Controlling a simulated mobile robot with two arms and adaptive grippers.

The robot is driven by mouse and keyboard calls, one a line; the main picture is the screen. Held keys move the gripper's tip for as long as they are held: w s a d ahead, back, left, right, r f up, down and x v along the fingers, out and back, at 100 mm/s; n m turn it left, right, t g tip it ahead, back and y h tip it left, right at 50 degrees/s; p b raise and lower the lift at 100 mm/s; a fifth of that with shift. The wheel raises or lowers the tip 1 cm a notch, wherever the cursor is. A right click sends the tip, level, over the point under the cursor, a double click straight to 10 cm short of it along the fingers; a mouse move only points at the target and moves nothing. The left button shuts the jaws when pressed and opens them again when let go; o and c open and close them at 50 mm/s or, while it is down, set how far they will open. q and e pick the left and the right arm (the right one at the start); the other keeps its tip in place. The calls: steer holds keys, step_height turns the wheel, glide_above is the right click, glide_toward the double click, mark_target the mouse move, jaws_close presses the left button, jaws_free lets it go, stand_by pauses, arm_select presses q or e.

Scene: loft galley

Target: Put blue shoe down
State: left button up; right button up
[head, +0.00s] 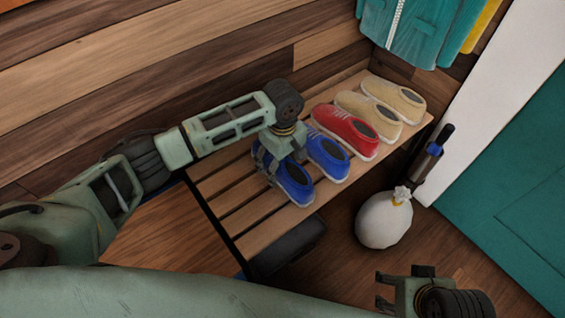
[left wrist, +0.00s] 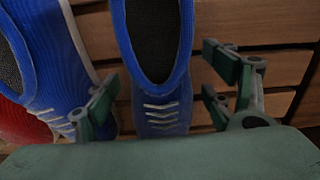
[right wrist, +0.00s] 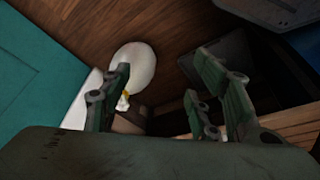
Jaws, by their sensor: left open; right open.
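The blue shoe (head: 294,183) nearest my left arm rests on the slatted wooden bench (head: 235,212), at the near end of a row of shoes. My left gripper (head: 271,165) is open over the laced part of this shoe. In the left wrist view the shoe (left wrist: 158,95) lies between the spread fingers (left wrist: 165,100), with gaps beside it. A second blue shoe (head: 328,155) stands next to it on the bench and also shows in the left wrist view (left wrist: 48,50). My right gripper (head: 400,290) is open and empty, low at the right, away from the bench.
A red shoe (head: 345,131) and cream shoes (head: 375,112) continue the row. A tied white bag (head: 384,221) sits on the floor right of the bench. Teal clothes (head: 415,30) hang above the far end. The bench's near end has bare slats.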

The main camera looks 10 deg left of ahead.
arm_select(q)
steer(key=shift+r, duration=0.25)
step_height(320, 180, up, 3)
steer(key=shift+f+p, duration=0.15)
steer(key=shift+p, duration=0.4)
step_height(320, 180, up, 8)
steer(key=shift+f+p, duration=0.1)
steer(key=shift+p, duration=1)
steer(key=shift+r, duration=0.55)
arm_select(e)
steer(key=s+x, duration=0.1)
steer(key=x, duration=0.9)
steer(key=shift+s+f+g, duration=0.3)
steer(key=shift+s, duration=0.05)
